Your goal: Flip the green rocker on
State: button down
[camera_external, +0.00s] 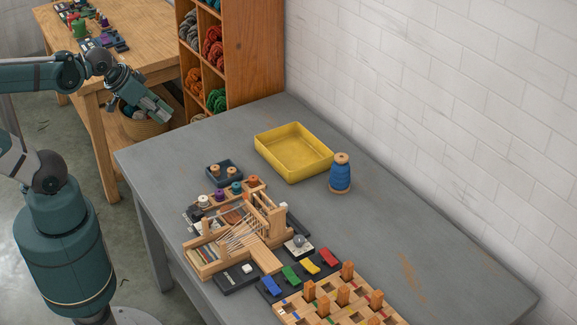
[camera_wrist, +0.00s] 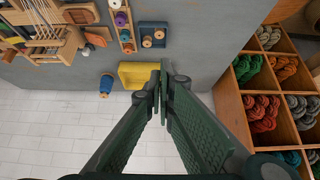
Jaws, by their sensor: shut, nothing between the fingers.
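The green rocker (camera_external: 290,275) sits on a dark base near the front of the grey table, in a row between a blue rocker (camera_external: 271,286) and a yellow rocker (camera_external: 310,266). A red rocker (camera_external: 328,257) is at the row's right end. The green rocker's tilt is too small to tell. My gripper (camera_external: 158,108) is shut and empty. It is in the air beyond the table's far left edge, well away from the rocker. In the wrist view, the closed fingers (camera_wrist: 162,78) show over the yellow tray and the wall; the green rocker is not seen there.
A wooden loom (camera_external: 240,240) stands left of the rockers, and a pegged board (camera_external: 335,305) lies in front. A yellow tray (camera_external: 293,152) and a blue spool (camera_external: 341,175) are farther back. A wool shelf (camera_external: 255,60) is near my gripper. The table's right side is clear.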

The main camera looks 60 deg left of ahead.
jog(key=shift+w+d, duration=0.1)
jog(key=w+d+m+g+h+p, duration=0.1)
jog(key=w+d+m, duration=0.25)
jog(key=d, duration=0.45)
jog(key=w+d+r+m+g+p, duration=0.1)
jog(key=w+d+m+g+p, duration=0.15)
jog(key=w+d, duration=0.45)
jog(key=w+d+m+h+p, duration=0.15)
jog(key=d+m, duration=0.25)
jog(key=d, duration=0.6)
jog(key=d+f+m+g+p, duration=0.1)
jog(key=d+f+m, duration=0.1)
jog(key=d, duration=0.7)
jog(key=s+d+f+m+g, duration=0.1)
jog(key=d+f+m, duration=0.2)
jog(key=d, duration=0.7)
jog(key=d+f+m+g+p, duration=0.1)
jog(key=d+f+m, duration=0.2)
jog(key=d+f, duration=0.3)
jog(key=shift+s+d+f+g+y+p, duration=0.15)
jog(key=shift+s+d+g+y+p, duration=0.15)
jog(key=shift+d, duration=1.65)
jog(key=shift+f, duration=0.15)
